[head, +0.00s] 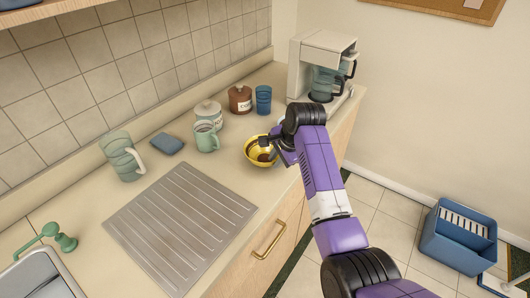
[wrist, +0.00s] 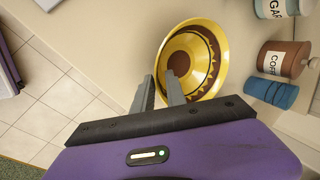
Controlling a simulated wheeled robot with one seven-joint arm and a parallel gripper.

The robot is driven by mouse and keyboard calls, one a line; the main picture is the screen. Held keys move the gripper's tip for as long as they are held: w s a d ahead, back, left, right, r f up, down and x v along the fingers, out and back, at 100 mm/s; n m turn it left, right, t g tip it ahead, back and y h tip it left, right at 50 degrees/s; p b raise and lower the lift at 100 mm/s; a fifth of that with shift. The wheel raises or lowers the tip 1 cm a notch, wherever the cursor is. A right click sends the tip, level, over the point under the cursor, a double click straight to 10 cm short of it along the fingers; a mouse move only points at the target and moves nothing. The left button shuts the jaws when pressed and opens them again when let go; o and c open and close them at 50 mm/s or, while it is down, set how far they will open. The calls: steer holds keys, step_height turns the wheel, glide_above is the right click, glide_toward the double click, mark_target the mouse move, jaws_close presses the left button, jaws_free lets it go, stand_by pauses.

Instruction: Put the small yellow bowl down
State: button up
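The small yellow bowl (head: 256,157) has a brown centre and a dark zigzag band inside. It is over the counter near its front edge, beside the mint mug, and looks upright. It fills the upper middle of the wrist view (wrist: 205,70). My gripper (head: 272,148) is at the bowl's right-hand rim. In the wrist view its two fingers (wrist: 160,82) are close together with the rim between them, one finger inside the bowl and one outside. I cannot tell whether the bowl's base touches the counter.
Behind the bowl are a mint mug (head: 206,137), a sugar jar (head: 209,112), a coffee jar (head: 240,99) and a blue cup (head: 263,99). A coffee maker (head: 316,60) stands at the far end. A ribbed drainboard (head: 180,225) lies to the left. Bare counter lies between it and the bowl.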

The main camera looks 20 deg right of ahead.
steer(key=shift+x, duration=1.05)
jaws_close()
steer(key=shift+r, duration=0.1)
stand_by(0.5)
